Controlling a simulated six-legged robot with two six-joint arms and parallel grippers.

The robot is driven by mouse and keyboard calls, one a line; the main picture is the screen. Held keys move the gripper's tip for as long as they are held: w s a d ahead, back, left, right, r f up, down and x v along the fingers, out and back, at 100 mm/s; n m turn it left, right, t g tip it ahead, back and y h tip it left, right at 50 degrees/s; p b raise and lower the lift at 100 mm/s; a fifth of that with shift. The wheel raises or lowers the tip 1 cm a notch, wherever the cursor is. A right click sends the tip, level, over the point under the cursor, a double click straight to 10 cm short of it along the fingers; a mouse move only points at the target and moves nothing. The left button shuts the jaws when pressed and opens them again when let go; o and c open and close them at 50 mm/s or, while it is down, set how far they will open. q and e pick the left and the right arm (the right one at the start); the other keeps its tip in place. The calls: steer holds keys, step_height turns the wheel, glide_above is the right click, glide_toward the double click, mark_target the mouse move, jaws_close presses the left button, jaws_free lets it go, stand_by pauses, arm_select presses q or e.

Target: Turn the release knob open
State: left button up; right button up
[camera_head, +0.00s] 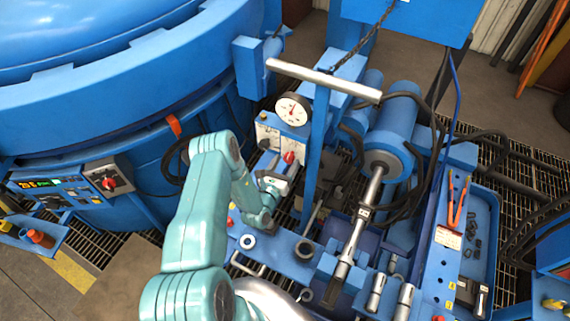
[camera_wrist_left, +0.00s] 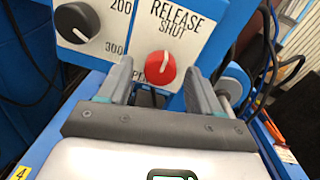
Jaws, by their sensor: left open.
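The red release knob (camera_head: 289,157) sits on a white panel (camera_head: 268,135) behind the blue bench. In the left wrist view the red knob (camera_wrist_left: 161,71) is below the words RELEASE and SHUT on its panel (camera_wrist_left: 178,22). A small pale mark shows near the knob's top, toward SHUT. Lettering at its lower left is partly hidden by a finger. My left gripper (camera_head: 277,177) is close in front of the knob. In the left wrist view my left gripper (camera_wrist_left: 156,78) is open, one finger on each side of the knob, with gaps visible. My right gripper is not in view.
A black dial (camera_wrist_left: 76,22) marked 200 and 300 is left of the knob. A round gauge (camera_head: 292,109) stands above the panel. A blue post (camera_head: 317,150) and a cylinder (camera_head: 390,132) are to the right. The large blue furnace (camera_head: 130,95) fills the left.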

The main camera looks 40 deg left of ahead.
arm_select(q)
steer(key=shift+c, duration=0.4)
steer(key=c, duration=1)
